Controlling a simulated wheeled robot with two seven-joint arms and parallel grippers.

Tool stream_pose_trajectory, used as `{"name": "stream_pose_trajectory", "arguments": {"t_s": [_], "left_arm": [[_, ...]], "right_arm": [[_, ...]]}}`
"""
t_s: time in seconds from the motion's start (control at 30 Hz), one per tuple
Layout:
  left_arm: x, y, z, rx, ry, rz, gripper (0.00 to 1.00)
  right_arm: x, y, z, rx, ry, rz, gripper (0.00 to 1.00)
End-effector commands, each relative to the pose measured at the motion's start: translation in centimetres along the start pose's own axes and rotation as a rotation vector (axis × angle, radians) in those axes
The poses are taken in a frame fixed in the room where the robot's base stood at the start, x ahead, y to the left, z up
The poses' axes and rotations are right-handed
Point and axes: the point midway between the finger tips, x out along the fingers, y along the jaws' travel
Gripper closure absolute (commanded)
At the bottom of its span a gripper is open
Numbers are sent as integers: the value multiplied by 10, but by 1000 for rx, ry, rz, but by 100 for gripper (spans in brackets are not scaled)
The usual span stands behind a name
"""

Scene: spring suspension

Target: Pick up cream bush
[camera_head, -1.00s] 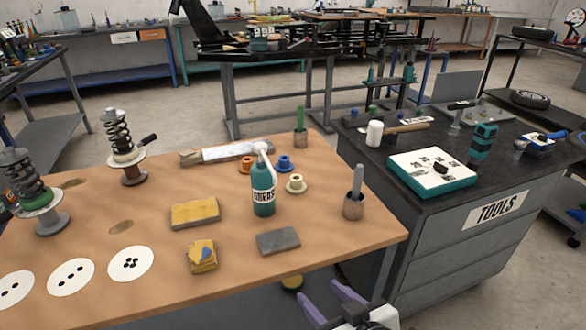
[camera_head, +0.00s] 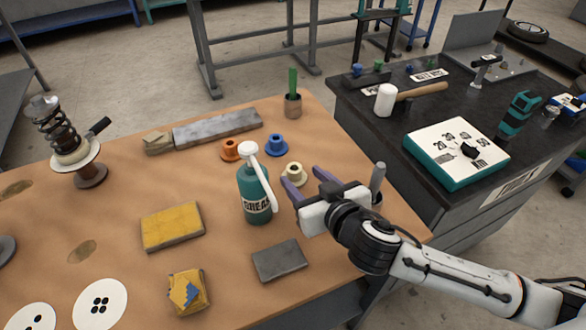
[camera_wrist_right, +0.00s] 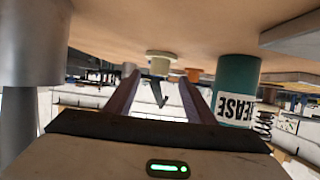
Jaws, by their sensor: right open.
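The cream bush (camera_head: 294,174) is a small flanged bush on the wooden table, just right of the green grease bottle (camera_head: 254,190). It also shows in the right wrist view (camera_wrist_right: 158,60), ahead of and between my fingers. My right gripper (camera_head: 299,176) is open and empty, with its purple fingers at the near side of the cream bush. In the right wrist view my right gripper (camera_wrist_right: 160,88) points at the bush. I cannot tell whether the fingers reach around it. My left gripper is not in view.
An orange bush (camera_head: 231,150) and a blue bush (camera_head: 276,145) stand behind the cream one. A cup with a grey tool (camera_head: 378,178) stands close to the right of my gripper. A grey block (camera_head: 279,261) lies in front. The grease bottle is close on the left.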

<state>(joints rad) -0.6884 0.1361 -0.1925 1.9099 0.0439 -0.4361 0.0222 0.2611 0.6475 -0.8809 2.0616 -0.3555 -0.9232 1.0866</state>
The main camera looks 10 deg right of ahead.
Motion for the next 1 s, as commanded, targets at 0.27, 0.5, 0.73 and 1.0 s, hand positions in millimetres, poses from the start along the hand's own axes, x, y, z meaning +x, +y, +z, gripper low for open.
{"name": "stream_pose_trajectory", "arguments": {"t_s": [0.27,0.5,0.73,1.0], "left_arm": [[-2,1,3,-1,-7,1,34],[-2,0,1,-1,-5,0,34],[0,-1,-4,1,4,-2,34],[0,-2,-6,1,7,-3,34]], "right_arm": [[26,1,0,-2,2,2,50],[57,1,3,-1,1,0,50],[62,1,3,1,0,0,50],[62,1,4,0,-1,0,83]]}}
